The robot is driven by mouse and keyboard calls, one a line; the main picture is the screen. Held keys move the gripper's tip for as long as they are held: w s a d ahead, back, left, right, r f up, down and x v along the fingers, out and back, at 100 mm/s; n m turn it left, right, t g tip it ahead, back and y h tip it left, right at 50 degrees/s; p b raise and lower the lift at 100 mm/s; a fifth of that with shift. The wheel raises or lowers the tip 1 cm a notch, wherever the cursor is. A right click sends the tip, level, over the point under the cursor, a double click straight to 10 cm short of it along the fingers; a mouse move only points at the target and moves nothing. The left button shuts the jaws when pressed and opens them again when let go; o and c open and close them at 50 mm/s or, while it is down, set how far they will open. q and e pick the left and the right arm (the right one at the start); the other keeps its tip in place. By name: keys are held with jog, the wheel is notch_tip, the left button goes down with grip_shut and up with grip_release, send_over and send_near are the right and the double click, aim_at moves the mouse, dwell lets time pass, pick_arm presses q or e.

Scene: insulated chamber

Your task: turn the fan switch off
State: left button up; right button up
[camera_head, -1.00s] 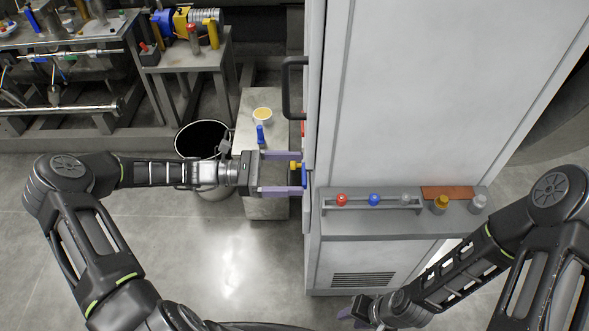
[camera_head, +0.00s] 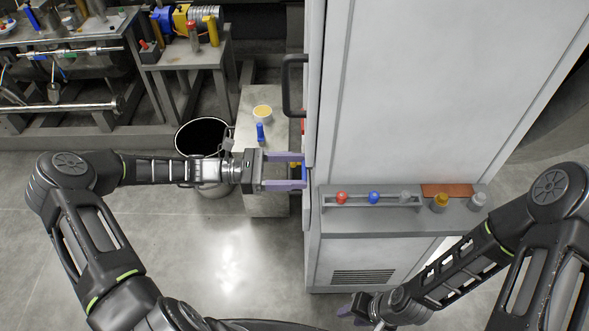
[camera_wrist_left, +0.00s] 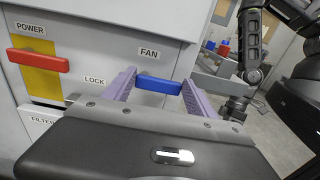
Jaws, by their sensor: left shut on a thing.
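The fan switch is a blue bar handle (camera_wrist_left: 159,84) below the FAN label (camera_wrist_left: 149,53) on the light grey cabinet face. It lies nearly level, tilted slightly, in the left wrist view. My left gripper (camera_head: 303,171) reaches the cabinet's left side; its two lilac fingers (camera_wrist_left: 158,88) are shut on the blue handle, one at each end. In the head view only a sliver of the handle shows between the fingertips. My right gripper (camera_head: 347,311) hangs low in front of the cabinet, mostly hidden by its own wrist, so its jaws are unclear.
A red POWER handle (camera_wrist_left: 38,60) on a yellow plate sits left of the fan switch, with a LOCK label (camera_wrist_left: 95,80) between. A shelf (camera_head: 400,228) with coloured-topped bottles juts from the cabinet front. A bin (camera_head: 203,136) stands behind my left forearm. The floor at left is clear.

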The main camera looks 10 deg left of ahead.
pick_arm(q)
jog(key=shift+c, duration=1)
jog(key=shift+f+m+b, duration=0.15)
jog(key=shift+m+b, duration=0.15)
jog(key=shift+m, duration=0.1)
jog(key=shift+w+a+f+m+b, duration=0.1)
jog(key=shift+w+f+m+b, duration=0.3)
jog(key=shift+m+b, duration=1.95)
jog(key=shift+w+a+f+m+b, duration=0.1)
jog(key=shift+f+m+b, duration=0.95)
jog(key=shift+m, duration=2.35)
jog(key=shift+w+f+m+b, duration=0.2)
jog(key=shift+m+b, duration=2)
jog(key=shift+m, duration=0.65)
jog(key=o, duration=1.4)
jog(key=shift+c, duration=0.2)
